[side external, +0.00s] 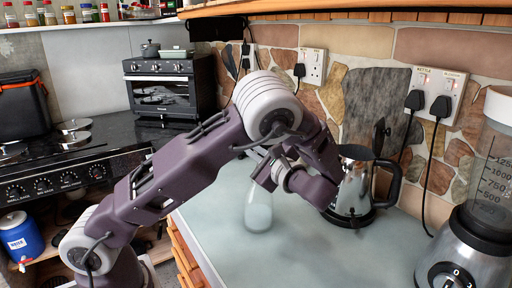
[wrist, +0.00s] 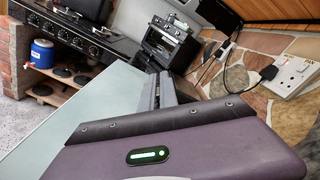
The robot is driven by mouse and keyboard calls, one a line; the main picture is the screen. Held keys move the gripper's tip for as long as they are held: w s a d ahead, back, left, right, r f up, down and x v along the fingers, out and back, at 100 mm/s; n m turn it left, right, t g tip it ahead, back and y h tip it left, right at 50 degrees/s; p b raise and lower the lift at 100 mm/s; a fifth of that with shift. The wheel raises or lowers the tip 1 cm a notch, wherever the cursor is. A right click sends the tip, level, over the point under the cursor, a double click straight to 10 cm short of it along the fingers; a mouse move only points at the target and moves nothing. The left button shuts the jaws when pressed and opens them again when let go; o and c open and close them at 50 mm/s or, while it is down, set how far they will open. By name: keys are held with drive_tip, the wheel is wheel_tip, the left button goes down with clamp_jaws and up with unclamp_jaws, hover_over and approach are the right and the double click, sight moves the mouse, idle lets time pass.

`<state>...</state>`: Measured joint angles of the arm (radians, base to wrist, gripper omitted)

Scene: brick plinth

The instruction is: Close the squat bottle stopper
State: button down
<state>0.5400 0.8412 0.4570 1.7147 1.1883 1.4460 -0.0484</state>
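A pale, see-through squat bottle (side external: 258,215) stands on the light worktop in the side view. Its upper part and mouth are hidden behind my gripper and arm, so I cannot make out a stopper. My gripper (side external: 264,164) appears above the bottle in the picture, and I cannot tell whether it touches it. In the wrist view, my gripper's fingers (wrist: 163,90) show as narrow grey bars beyond the purple hand, with no bottle or stopper visible there. How far apart the fingers are is unclear.
A metal kettle (side external: 354,180) stands just right of my wrist against the stone wall. A blender (side external: 470,240) is at the front right. A toaster oven (side external: 170,88) and the stove (side external: 70,170) are at the left. The worktop (side external: 330,255) in front is clear.

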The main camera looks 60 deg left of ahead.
drive_tip(key=shift+s+f+n, duration=0.35)
drive_tip(key=shift+s+n, duration=0.05)
drive_tip(key=shift+n, duration=0.7)
drive_tip(key=shift+s+f+n, duration=0.35)
drive_tip(key=shift+s+n, duration=0.05)
drive_tip(key=shift+n, duration=0.7)
